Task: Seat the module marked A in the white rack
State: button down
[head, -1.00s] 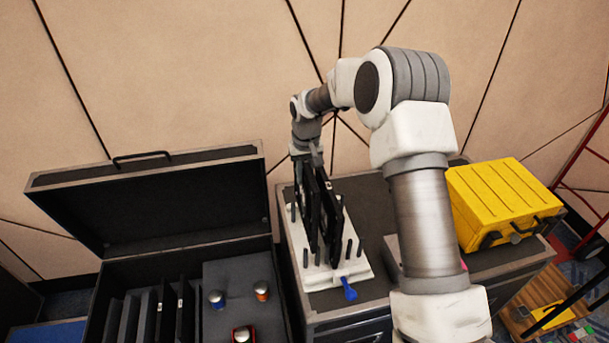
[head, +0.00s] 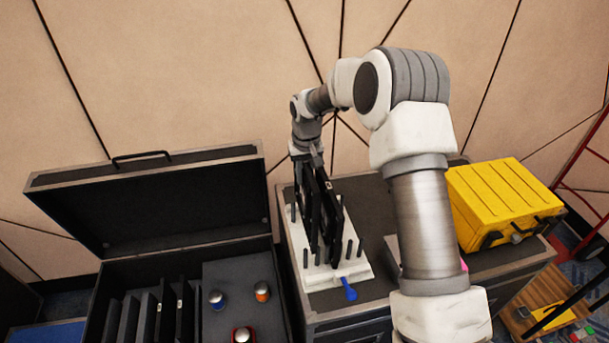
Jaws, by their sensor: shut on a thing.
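The white rack (head: 327,279) lies on the dark cabinet top, with several dark upright posts and a blue-handled item (head: 349,291) at its front edge. Tall black modules stand upright over the rack close together; one black module (head: 329,212) carries a small white label near its top, too small to read. My gripper (head: 309,160) is above the rack, at the top of these modules, shut on a black module. Its fingertips are mostly hidden. I cannot tell whether the held module's lower edge touches the rack.
An open black case (head: 147,207) at left holds several dark panels in slots and, in grey foam, capped items with blue (head: 217,299), orange (head: 262,291) and red (head: 243,335) parts. A yellow case (head: 505,203) stands at right on the cabinet (head: 375,193).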

jog(key=shift+f+b, duration=3.35)
jog(key=shift+f, duration=1.5)
jog(key=shift+f+b, duration=0.4)
jog(key=shift+f, duration=0.1)
jog(key=shift+c, duration=1.3)
grip_release()
jog(key=shift+r+p, duration=2.15)
jog(key=shift+r, duration=1.85)
